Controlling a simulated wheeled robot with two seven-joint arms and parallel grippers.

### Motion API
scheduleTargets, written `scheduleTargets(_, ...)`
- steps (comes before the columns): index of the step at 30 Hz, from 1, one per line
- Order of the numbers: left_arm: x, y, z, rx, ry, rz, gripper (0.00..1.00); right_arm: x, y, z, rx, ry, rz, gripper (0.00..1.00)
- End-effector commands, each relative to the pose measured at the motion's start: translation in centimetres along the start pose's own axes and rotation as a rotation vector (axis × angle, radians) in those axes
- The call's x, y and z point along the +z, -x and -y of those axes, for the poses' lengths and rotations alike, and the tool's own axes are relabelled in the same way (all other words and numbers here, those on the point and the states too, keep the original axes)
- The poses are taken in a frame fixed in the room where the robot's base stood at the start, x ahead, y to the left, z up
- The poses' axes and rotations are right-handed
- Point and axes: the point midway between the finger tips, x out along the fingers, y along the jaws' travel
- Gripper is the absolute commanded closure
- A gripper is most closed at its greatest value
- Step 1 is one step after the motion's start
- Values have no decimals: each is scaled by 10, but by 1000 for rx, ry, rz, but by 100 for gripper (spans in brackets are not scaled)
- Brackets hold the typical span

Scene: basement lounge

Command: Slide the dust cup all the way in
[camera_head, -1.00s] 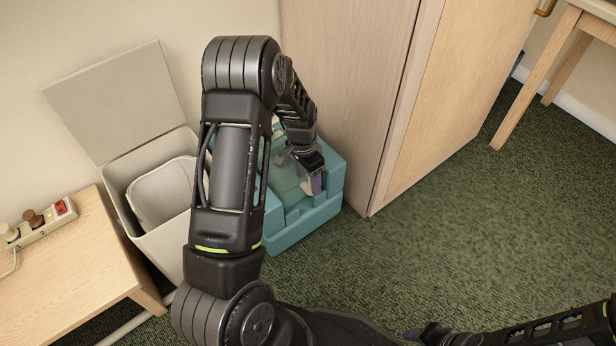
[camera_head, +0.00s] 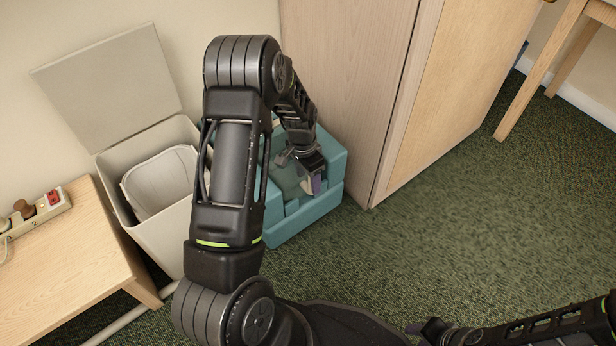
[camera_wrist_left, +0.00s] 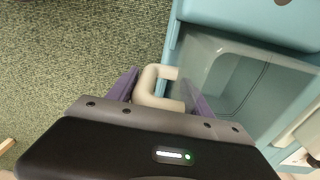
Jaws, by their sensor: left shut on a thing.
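The teal appliance (camera_head: 303,222) stands on the carpet between the bin and the wooden cabinet. It also shows in the left wrist view (camera_wrist_left: 255,14). The clear, greyish dust cup (camera_wrist_left: 205,75) sits in its opening, and the arm partly hides the cup in the head view (camera_head: 287,180). I cannot tell how deep the cup sits. My left gripper (camera_head: 312,185) is at the front of the cup, shut on its beige handle (camera_wrist_left: 147,88), with purple fingers on either side. My right gripper (camera_head: 420,329) is low in the head view, away from the appliance; its jaw opening is unclear.
An open grey bin (camera_head: 170,235) with a raised lid stands close left of the appliance. The wooden cabinet (camera_head: 345,90) is close on the right. A low wooden table (camera_head: 75,265) carries a power strip (camera_head: 40,210). Carpet (camera_head: 440,240) in front of the cabinet is clear.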

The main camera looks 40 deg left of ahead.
Motion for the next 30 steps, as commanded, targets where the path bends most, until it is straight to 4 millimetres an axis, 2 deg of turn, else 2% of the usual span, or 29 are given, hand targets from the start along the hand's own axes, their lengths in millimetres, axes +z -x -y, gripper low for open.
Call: scheduleTargets(30,0,-6,0,-1,-1,-1,100,0,-4,-1,0,0,0,64)
